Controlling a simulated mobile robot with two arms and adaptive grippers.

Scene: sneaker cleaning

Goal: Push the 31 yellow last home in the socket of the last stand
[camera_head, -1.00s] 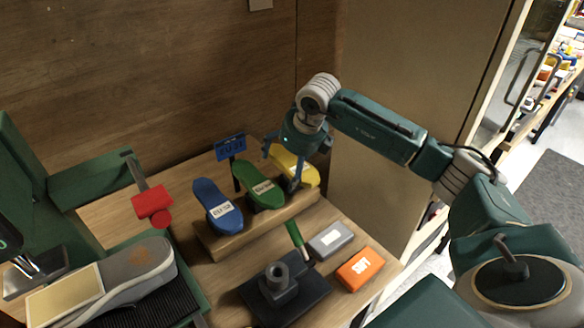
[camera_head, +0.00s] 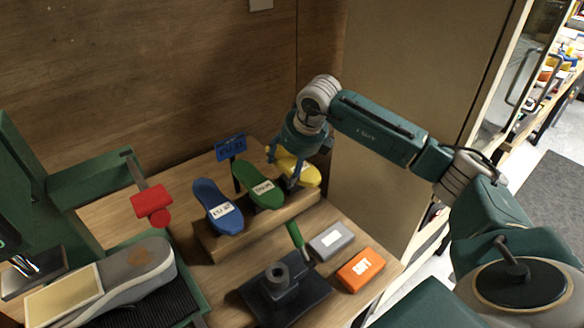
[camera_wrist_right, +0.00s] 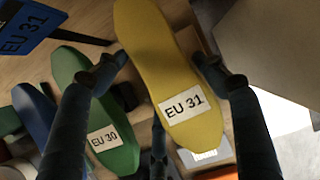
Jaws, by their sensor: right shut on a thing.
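The yellow last (camera_head: 305,173), labelled EU 31, is at the right end of a wooden rack (camera_head: 245,235). My right gripper (camera_head: 283,170) is shut on it from both sides. In the right wrist view the yellow last (camera_wrist_right: 165,70) lies between the fingers, label facing the camera. Whether its bottom touches the rack is hidden. The last stand (camera_head: 285,298), a dark base with a grey upright socket (camera_head: 278,274), is in front of the rack; its socket is empty.
A green last (camera_head: 262,194) and a blue last (camera_head: 215,208) stand on the rack, left of the yellow one. A blue EU 31 sign (camera_head: 231,149) is behind. Grey (camera_head: 329,241) and orange (camera_head: 361,268) blocks lie right of the stand.

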